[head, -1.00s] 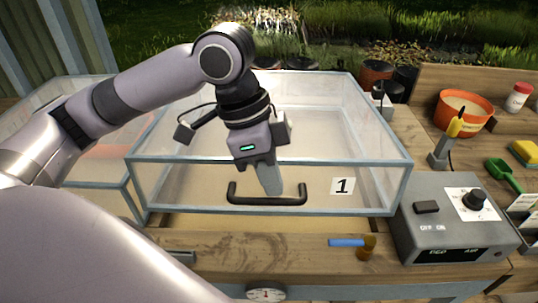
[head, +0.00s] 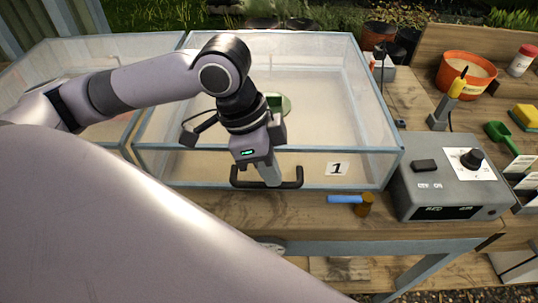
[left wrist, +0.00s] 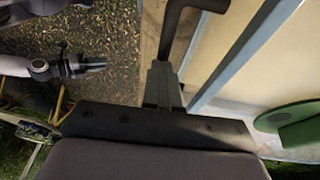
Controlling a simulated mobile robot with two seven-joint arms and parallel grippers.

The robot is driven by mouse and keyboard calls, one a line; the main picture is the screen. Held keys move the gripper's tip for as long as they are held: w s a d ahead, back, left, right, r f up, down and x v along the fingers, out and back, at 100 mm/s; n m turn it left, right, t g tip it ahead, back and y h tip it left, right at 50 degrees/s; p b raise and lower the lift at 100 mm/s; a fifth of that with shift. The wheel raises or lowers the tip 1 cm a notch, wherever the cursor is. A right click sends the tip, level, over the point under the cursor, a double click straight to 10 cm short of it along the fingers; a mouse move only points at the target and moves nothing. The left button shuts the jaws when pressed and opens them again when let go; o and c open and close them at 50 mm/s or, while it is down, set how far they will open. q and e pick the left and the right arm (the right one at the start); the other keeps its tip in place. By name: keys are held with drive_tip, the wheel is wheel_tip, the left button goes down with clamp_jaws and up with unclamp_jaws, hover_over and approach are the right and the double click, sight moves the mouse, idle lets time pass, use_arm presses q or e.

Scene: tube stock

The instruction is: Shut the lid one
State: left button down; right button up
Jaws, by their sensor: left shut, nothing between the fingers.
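Lid one is a clear cover with pale blue-grey edges (head: 265,150), a white label "1" (head: 337,169) and a black bar handle (head: 236,180) on its front. Its lower front edge lies along the bench front, with no gap that I can see. My left gripper (head: 271,176) is shut and empty, its fingers at the middle of the handle, apparently touching it. In the left wrist view the handle (left wrist: 176,30) is just beyond the fingertips (left wrist: 161,68). A grey and black arm end that looks like my right gripper (left wrist: 92,67) shows small there; its jaws are unclear.
A green round object (head: 281,103) shows under the clear lid. A second clear cover (head: 60,70) stands at left. A grey control box (head: 447,188) and a blue-handled mallet (head: 347,199) are close at the right. Orange pot (head: 465,75) stands behind.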

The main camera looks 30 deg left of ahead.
use_arm(q)
drive_tip(key=shift+s+f, duration=0.35)
drive_tip(key=shift+f, duration=0.4)
drive_tip(key=shift+r, duration=0.1)
drive_tip(key=shift+w+r+p, duration=0.15)
drive_tip(key=shift+r+p, duration=0.4)
drive_tip(key=shift+p, duration=0.15)
drive_tip(key=w+d+p+v, duration=0.1)
drive_tip(key=p+v, duration=0.2)
drive_tip(key=v, duration=1.1)
drive_tip(key=shift+d+r, duration=0.2)
drive_tip(key=shift+s, duration=0.15)
